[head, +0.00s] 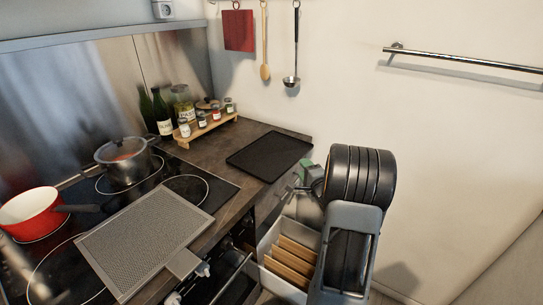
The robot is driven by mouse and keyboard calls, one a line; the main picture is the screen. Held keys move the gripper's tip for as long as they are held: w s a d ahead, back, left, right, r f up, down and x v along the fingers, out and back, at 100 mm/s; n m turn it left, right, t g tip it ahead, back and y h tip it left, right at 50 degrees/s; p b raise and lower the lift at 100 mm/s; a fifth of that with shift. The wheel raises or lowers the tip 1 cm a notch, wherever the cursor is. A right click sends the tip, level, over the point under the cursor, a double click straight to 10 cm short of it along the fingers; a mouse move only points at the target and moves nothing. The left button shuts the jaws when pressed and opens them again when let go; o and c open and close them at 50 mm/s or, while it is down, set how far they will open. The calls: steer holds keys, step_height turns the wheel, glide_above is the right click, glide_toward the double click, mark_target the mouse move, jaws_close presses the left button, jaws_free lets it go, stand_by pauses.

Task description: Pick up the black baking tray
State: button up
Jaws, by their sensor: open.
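A flat black baking tray (270,155) lies on the dark countertop (228,144), near its right end by the wall. My gripper (287,190) is open, just below the tray's front right edge in the picture and beside the counter's front. It looks apart from the tray and holds nothing that I can see. My dark arm links hide part of the area to the right of the gripper.
A grey mesh panel (146,236) lies across the cooktop (208,188). A red pan (30,212) and a lidded pot (128,160) stand there. A spice rack (208,127) stands behind the tray. An open drawer (262,250) holds wooden pieces below my gripper.

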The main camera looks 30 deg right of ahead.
steer(key=shift+w+d, duration=0.15)
steer(key=shift+w, duration=1.2)
steer(key=shift+w+d, duration=0.1)
steer(key=shift+w, duration=1.25)
steer(key=shift+c, duration=0.4)
jaws_close()
